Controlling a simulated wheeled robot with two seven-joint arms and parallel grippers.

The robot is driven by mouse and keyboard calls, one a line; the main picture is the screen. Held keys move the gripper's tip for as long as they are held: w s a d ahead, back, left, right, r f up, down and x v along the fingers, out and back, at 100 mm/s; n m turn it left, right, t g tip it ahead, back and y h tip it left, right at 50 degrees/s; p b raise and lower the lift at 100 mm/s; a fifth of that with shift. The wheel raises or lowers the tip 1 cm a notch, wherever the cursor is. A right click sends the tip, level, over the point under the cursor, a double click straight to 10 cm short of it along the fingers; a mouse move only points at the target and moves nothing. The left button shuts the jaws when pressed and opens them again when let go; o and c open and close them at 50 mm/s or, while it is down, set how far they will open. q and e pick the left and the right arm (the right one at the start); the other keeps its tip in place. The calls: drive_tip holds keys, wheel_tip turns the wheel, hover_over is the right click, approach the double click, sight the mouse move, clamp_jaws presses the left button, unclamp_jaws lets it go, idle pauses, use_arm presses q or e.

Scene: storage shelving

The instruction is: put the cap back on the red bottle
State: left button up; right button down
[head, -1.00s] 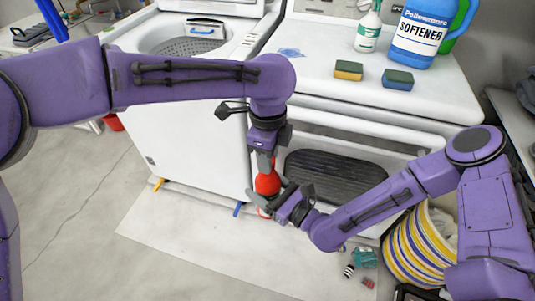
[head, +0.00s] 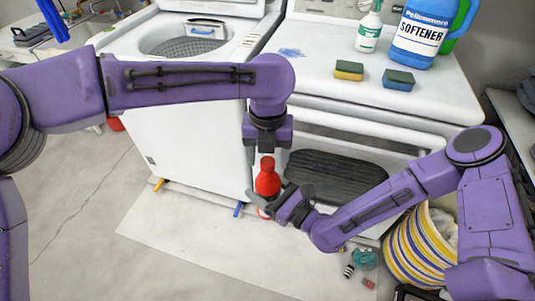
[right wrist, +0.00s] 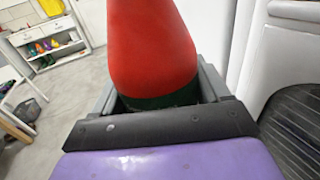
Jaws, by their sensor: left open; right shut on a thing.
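The red bottle (head: 267,183) stands upright in front of the white machines in the head view. A narrow red top (head: 267,163), which looks like the cap, sits on its neck; I cannot tell how tightly it sits. My right gripper (head: 268,199) is shut around the bottle's lower part from the right. In the right wrist view the bottle (right wrist: 150,45) rises between the fingers, red above a dark green band, its top out of frame. My left gripper (head: 268,154) points down over the bottle, open, with its fingers apart on either side of the narrow top.
A white washer (head: 200,120) and a dryer (head: 325,75) with an open lower door stand behind. Two sponges, a spray bottle (head: 369,30) and a softener jug (head: 420,35) are on the dryer. A striped basket (head: 410,255) and small items lie at lower right.

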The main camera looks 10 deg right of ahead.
use_arm(q)
wheel_tip(320, 180, up, 12)
idle(0.4)
idle(0.5)
